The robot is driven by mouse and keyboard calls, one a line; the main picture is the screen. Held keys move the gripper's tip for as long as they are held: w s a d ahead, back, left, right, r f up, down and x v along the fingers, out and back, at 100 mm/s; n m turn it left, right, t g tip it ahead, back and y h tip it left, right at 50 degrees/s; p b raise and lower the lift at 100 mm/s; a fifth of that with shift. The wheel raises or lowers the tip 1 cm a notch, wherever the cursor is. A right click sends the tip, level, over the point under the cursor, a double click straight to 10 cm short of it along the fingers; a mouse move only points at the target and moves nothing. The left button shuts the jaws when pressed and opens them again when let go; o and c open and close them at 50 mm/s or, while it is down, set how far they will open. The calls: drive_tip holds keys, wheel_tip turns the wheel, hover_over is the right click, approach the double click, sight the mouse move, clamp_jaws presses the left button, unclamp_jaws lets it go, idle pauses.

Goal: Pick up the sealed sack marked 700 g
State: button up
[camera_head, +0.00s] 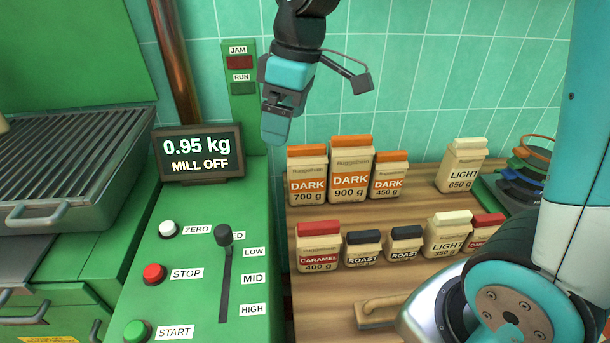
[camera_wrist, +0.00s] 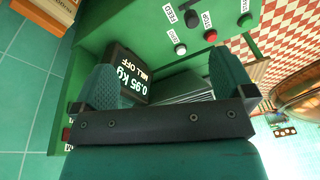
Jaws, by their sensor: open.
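The sack marked DARK 700 g (camera_head: 307,178) stands upright in the back row on the wooden counter, at its left end. It is tan with an orange top and an orange label. My gripper (camera_head: 275,128) hangs above and to the left of it in the head view, in front of the tiled wall and apart from the sack. In the wrist view my gripper (camera_wrist: 165,85) shows two teal fingers spread apart with nothing held between them. Orange and tan sacks (camera_wrist: 48,12) show at the top left of the wrist view; their labels cannot be read there.
DARK 900 g (camera_head: 350,175) stands close to the right of the 700 g sack, then DARK 450 g (camera_head: 388,178). CARAMEL 400 g (camera_head: 319,248) stands in front. The mill display (camera_head: 198,153) reads 0.95 kg, MILL OFF. A lever (camera_head: 224,236) rises from the green panel.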

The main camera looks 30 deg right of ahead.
drive_tip(key=w+d+f+n+h, duration=0.1)
drive_tip(key=w+d+f, duration=0.15)
drive_tip(key=w, duration=0.35)
drive_tip(key=w+d+f+n, duration=0.1)
drive_tip(key=w+d, duration=0.3)
drive_tip(key=w, duration=0.2)
drive_tip(key=n+h, duration=0.1)
drive_tip(key=n, duration=0.1)
hover_over(307, 146)
wheel_tip(307, 146, down, 5)
drive_tip(key=shift+g, duration=0.3)
wheel_tip(307, 146, down, 10)
drive_tip(key=p, duration=0.3)
drive_tip(key=shift+f, duration=0.2)
drive_tip(key=shift+f+p, duration=1.85)
drive_tip(key=shift+f, duration=1.4)
drive_tip(key=c, duration=1.8)
drive_tip(key=shift+w+r, duration=0.1)
clamp_jaws()
drive_tip(key=shift+r, duration=0.1)
